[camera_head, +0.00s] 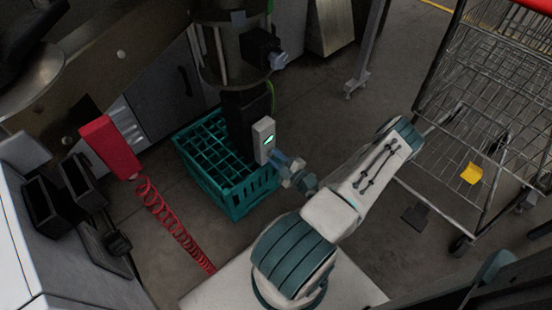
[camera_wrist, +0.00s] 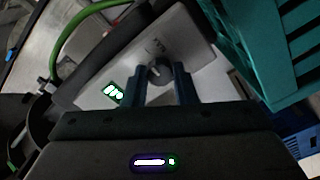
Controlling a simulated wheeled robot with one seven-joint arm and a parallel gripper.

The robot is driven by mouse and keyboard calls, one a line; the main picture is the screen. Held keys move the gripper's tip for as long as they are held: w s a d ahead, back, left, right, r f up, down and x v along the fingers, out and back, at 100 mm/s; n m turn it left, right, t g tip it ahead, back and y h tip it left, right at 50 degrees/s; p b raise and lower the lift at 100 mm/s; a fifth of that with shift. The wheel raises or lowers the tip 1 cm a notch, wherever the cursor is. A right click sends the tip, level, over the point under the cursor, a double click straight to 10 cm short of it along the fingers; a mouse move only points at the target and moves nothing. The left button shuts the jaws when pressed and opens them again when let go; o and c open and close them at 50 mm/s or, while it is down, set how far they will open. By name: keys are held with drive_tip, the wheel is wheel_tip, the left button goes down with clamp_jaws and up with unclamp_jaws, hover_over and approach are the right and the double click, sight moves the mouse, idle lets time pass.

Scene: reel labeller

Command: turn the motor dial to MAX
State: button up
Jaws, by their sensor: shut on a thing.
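The motor control box (camera_head: 264,139) is a light grey panel with a small lit green display, mounted beside the dark column of the machine. In the wrist view the panel (camera_wrist: 195,40) fills the upper middle, with its green display (camera_wrist: 113,93) at the left. My gripper (camera_wrist: 160,76) is shut on the dial, one blue finger on each side. In the head view my gripper (camera_head: 283,162) reaches the box from the right and hides the dial.
A teal crate (camera_head: 215,185) stands on the floor under the box; it also shows close by in the wrist view (camera_wrist: 265,45). A red coiled hose (camera_head: 170,220) hangs at the left. A wire cart (camera_head: 480,110) stands at the right. A green cable (camera_wrist: 65,40) runs near the panel.

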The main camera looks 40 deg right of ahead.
idle(0.4)
drive_tip(key=o, duration=1)
drive_tip(key=shift+s, duration=0.15)
drive_tip(key=s+d+p, duration=0.1)
drive_tip(key=s+p, duration=0.1)
drive_tip(key=s, duration=1.1)
drive_tip(key=shift+s, duration=0.3)
